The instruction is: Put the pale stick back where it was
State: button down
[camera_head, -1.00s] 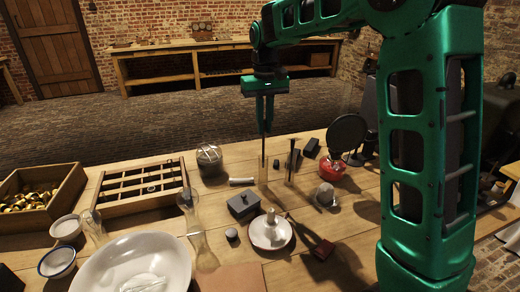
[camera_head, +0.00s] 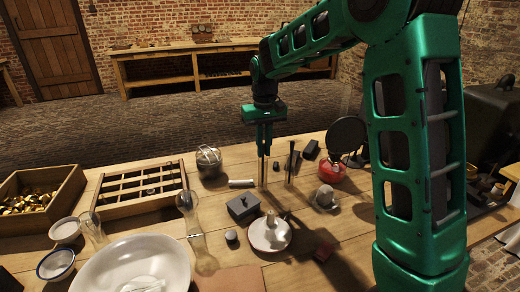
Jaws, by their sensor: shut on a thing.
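My gripper (camera_head: 264,151) points down over the table and is shut on a thin upright stick (camera_head: 263,172). The stick's colour is hard to tell at this size. Its lower part is in line with what looks like a narrow clear glass jar. I cannot tell whether it is inside the jar or in front of it. A dark upright rod (camera_head: 289,165) stands just to the right, apart from my gripper. A short white cylinder (camera_head: 241,183) lies on the table to the left.
A grey lidded box (camera_head: 243,207) and a white dish (camera_head: 270,234) stand in front of my gripper. A metal pot (camera_head: 209,163) is to the left, and a red item (camera_head: 331,172) to the right. A slatted wooden rack (camera_head: 138,186) lies farther left.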

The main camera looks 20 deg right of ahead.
jog(key=c, duration=1.8)
grip_release()
jog(key=shift+f, duration=0.1)
notch_tip(320, 180, up, 12)
jog(key=shift+r, duration=0.15)
jog(key=s+d+f+m, duration=0.1)
jog(key=s+d+m, duration=0.1)
jog(key=s+d, duration=0.6)
jog(key=s+d+f+m, duration=0.1)
jog(key=s+d, duration=0.5)
jog(key=s, duration=0.4)
jog(key=s+f+m, duration=0.1)
jog(key=s+f, duration=0.2)
jog(key=s, duration=0.4)
jog(key=s+d+f+m, duration=0.1)
jog(key=s+f, duration=0.2)
jog(key=s, duration=0.4)
jog(key=s+d+f+m, duration=0.1)
jog(key=s+f, duration=0.2)
jog(key=s, duration=0.4)
jog(key=shift+d+f, duration=0.15)
jog(key=shift+d, duration=0.05)
